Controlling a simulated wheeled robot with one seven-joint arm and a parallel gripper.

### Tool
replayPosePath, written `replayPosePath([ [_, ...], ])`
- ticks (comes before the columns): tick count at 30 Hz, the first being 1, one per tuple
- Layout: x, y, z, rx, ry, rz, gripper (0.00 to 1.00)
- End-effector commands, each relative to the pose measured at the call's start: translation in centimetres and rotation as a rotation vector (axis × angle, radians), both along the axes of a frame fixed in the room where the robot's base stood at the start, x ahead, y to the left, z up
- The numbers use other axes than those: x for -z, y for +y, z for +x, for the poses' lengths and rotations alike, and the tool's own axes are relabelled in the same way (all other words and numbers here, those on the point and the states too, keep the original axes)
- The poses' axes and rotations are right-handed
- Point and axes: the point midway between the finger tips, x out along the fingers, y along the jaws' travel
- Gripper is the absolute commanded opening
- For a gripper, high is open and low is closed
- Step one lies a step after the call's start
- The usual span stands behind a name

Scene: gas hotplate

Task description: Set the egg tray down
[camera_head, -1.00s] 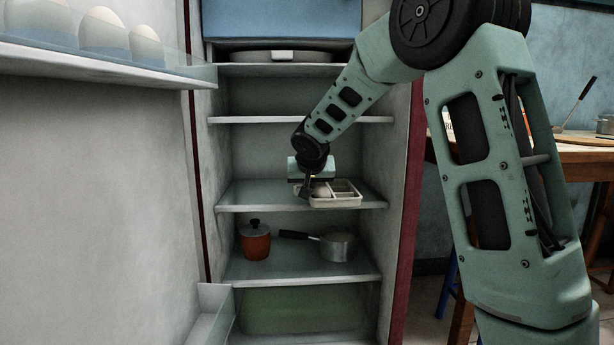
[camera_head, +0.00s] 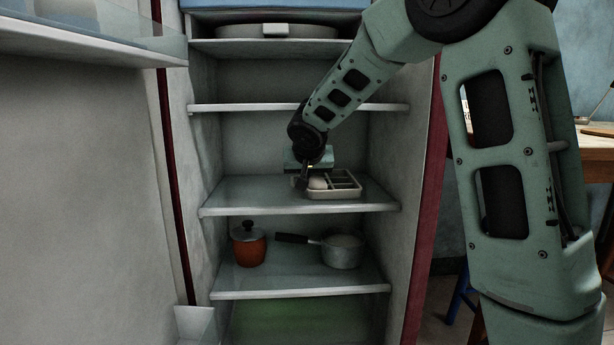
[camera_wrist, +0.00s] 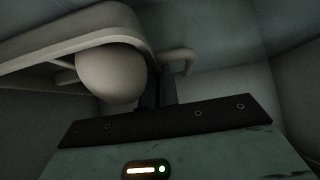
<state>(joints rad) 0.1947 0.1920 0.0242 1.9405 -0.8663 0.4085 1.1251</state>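The pale egg tray (camera_head: 347,195) is inside the open fridge, at the middle shelf (camera_head: 240,195). It has several compartments, and one white egg (camera_head: 318,183) sits in its left part. I cannot tell whether the tray's underside touches the shelf. My gripper (camera_head: 303,180) is at the tray's left end and appears shut on its wall. In the wrist view, the tray (camera_wrist: 60,50) and egg (camera_wrist: 110,76) are close to a dark finger (camera_wrist: 155,92). The rest of the grip is hidden or too dark to see.
An orange lidded pot (camera_head: 248,246) and a metal saucepan (camera_head: 342,252) stand on the shelf below. Another shelf (camera_head: 300,106) is above. The fridge walls close in on both sides. The middle shelf is bare left of the tray.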

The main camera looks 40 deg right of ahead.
Motion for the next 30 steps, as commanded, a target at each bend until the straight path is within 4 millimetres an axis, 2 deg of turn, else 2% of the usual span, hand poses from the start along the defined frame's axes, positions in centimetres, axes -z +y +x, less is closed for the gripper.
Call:
replayPosePath([
  [9, 0.3, 0.0, 0.0, 0.000, -0.001, -0.001, 0.00],
  [11, 0.2, 0.0, 0.0, 0.000, 0.000, 0.000, 0.19],
  [12, 0.2, 0.0, 0.0, 0.000, 0.000, 0.000, 0.24],
  [22, -0.2, 0.0, 0.0, 0.000, -0.001, -0.001, 0.24],
  [30, -3.4, 1.7, -2.3, -0.001, -0.003, -0.001, 0.24],
])
